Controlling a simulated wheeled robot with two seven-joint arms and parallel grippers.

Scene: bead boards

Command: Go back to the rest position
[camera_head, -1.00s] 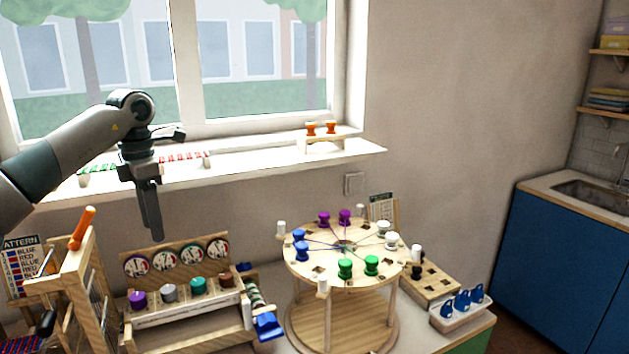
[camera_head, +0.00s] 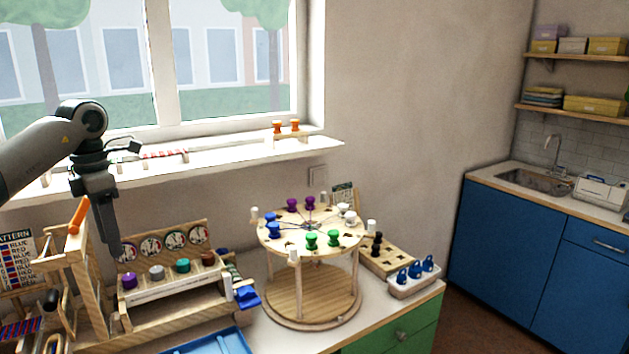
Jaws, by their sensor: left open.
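My left gripper (camera_head: 113,250) hangs from the arm that comes in from the left, fingers pointing down. It is in front of the window sill and above the left end of the wooden rack with dials (camera_head: 165,318). No object shows between its fingers, which are seen nearly edge-on. My right gripper is out of the view.
A wooden frame with an orange handle (camera_head: 80,215) stands left of the gripper. A round wooden stand (camera_head: 312,308) with colored spools is at the center. A tray of blue pieces (camera_head: 414,284) sits at the counter's right end. A blue tray (camera_head: 228,343) lies in front.

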